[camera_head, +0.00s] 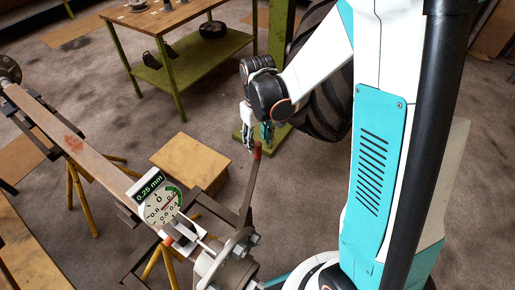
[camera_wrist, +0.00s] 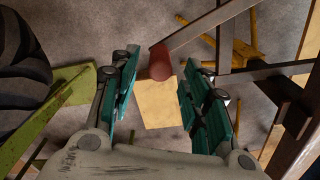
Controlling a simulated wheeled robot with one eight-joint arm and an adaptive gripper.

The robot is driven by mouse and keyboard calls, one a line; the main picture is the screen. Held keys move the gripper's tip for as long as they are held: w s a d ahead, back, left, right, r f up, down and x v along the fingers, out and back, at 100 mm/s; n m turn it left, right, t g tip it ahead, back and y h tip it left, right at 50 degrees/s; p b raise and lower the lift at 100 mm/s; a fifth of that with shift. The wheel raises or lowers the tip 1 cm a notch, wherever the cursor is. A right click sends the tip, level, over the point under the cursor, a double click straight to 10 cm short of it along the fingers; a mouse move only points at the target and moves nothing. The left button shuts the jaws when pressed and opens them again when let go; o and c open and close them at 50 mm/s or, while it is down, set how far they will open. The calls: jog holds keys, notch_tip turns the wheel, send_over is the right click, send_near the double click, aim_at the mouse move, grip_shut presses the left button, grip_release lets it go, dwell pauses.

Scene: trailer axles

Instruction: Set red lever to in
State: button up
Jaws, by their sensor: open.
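The red lever is a dark flat bar with a red grip (camera_head: 257,150) at its upper end, standing up from the axle hub in the head view. In the wrist view the red grip (camera_wrist: 160,62) shows ahead of my gripper, in line with the gap between the fingers, with its bar running to the upper right. My gripper (camera_head: 258,142) is open, its teal-padded fingers pointing down close to the grip. In the wrist view the two fingers (camera_wrist: 158,95) are spread wide with nothing between their pads. I cannot tell whether either finger touches the grip.
A dial gauge (camera_head: 160,204) with a 0.25 mm readout sits by the axle hub (camera_head: 228,266). The axle beam (camera_head: 72,147) rests on yellow stands. A wooden box (camera_head: 190,161) is behind the lever. A green-legged table (camera_head: 176,16) stands farther back. A tyre (camera_head: 325,90) is behind my arm.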

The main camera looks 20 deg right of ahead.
aim_at(258, 143)
jog(key=shift+f+b, duration=0.45)
jog(key=shift+f, duration=1.2)
grip_shut()
jog(key=s+d+m, duration=0.4)
jog(key=s+d, duration=0.1)
jog(key=shift+d+m, duration=0.15)
jog(key=shift+m, duration=0.15)
grip_release()
jog(key=shift+s, duration=0.1)
